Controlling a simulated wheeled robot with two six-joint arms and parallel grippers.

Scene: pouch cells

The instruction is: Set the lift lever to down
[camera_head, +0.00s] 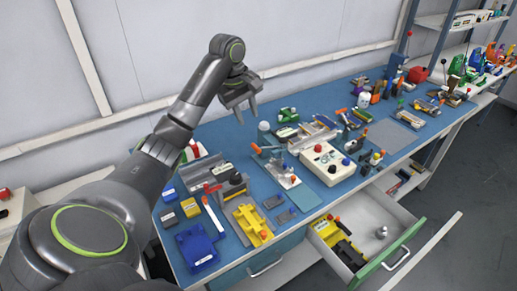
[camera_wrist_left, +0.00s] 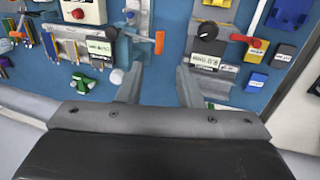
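My left gripper (camera_head: 248,114) is raised above the back part of the blue bench, its fingers apart and empty. In the left wrist view the open fingers (camera_wrist_left: 160,70) point toward the bench top. Two levers show, and I cannot tell by sight which is the lift lever. One is a red handle (camera_head: 213,187) on a grey fixture with a black knob; it also shows in the left wrist view (camera_wrist_left: 240,38). The other is an orange handle (camera_head: 257,149) on a metal fixture, seen there too (camera_wrist_left: 158,42). Neither is touched. My right gripper is out of view.
A white control box (camera_head: 325,165) with coloured buttons stands mid-bench. Blue (camera_head: 196,246) and yellow (camera_head: 250,223) fixtures lie near the front. An open drawer (camera_head: 375,225) juts out below. Crowded fixtures fill the bench's right; a wall runs behind.

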